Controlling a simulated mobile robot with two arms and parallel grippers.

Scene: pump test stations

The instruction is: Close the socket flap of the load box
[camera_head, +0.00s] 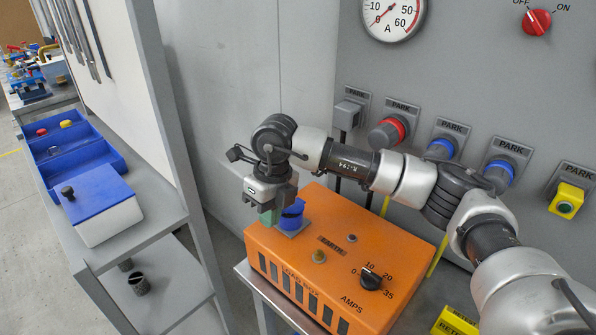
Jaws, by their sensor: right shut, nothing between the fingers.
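The orange load box (318,267) stands on a grey bench at the lower middle. Its blue socket (292,216) sits on a grey plate at the back left of the box's top. Part of the socket is hidden by my gripper, and I cannot tell how far its flap is open. My right gripper (268,215) points down, just left of the socket, shut and empty, with greenish fingertips. I cannot tell whether it touches the socket or flap. My left gripper is not in view.
Parked plugs line the grey panel (455,70) behind my arm. A shelf (150,210) with a blue-lidded box (97,203) stands left, with a gap between.

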